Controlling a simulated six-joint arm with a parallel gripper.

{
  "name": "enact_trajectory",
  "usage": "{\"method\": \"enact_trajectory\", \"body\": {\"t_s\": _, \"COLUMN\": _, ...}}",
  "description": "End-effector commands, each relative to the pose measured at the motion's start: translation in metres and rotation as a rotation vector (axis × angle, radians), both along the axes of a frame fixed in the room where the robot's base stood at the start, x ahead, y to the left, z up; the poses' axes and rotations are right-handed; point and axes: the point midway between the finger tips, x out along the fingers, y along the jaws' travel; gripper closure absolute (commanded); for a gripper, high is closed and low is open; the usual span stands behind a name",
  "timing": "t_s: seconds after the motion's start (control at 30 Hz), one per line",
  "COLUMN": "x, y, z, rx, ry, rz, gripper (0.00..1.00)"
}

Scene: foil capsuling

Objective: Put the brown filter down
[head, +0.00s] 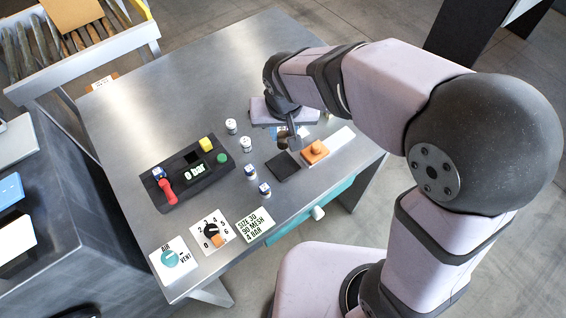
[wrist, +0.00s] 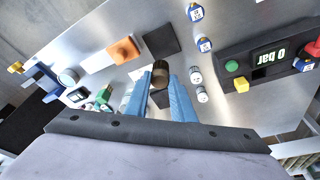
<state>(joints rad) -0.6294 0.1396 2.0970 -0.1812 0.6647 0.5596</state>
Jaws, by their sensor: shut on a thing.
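The brown filter (wrist: 160,72) is a small dark brown cylinder held between the tips of my gripper's two blue fingers (wrist: 161,81) in the wrist view. My gripper is shut on it. In the head view the filter (head: 282,142) is a small brown shape below my gripper, partly hidden by it. It appears just behind a dark square pad (head: 283,167), which lies bare on the metal table; the pad also shows in the wrist view (wrist: 160,39). I cannot tell the filter's height above the table.
An orange block (head: 315,150) on a white plate is right of the pad. Several small white-labelled vials (head: 246,143) stand to its left. A black control box (head: 194,172) reads 0 bar. Dial cards (head: 212,233) and a sign (head: 255,224) lie near the front edge. The table's back left (head: 160,100) is clear.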

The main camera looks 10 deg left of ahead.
Motion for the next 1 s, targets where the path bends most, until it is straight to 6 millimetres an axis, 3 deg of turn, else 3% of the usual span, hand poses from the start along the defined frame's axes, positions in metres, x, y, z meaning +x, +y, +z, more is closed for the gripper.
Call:
{"method": "enact_trajectory", "body": {"t_s": 0.4, "x": -0.001, "y": -0.001, "z": -0.05, "rx": -0.003, "ry": 0.005, "rz": -0.001, "gripper": 1.0}}
{"method": "enact_trajectory", "body": {"t_s": 0.73, "x": 0.0, "y": 0.0, "z": -0.063, "rx": -0.002, "ry": 0.002, "rz": -0.002, "gripper": 1.0}}
{"method": "enact_trajectory", "body": {"t_s": 1.0, "x": -0.001, "y": -0.001, "z": -0.095, "rx": -0.003, "ry": 0.002, "rz": -0.001, "gripper": 1.0}}
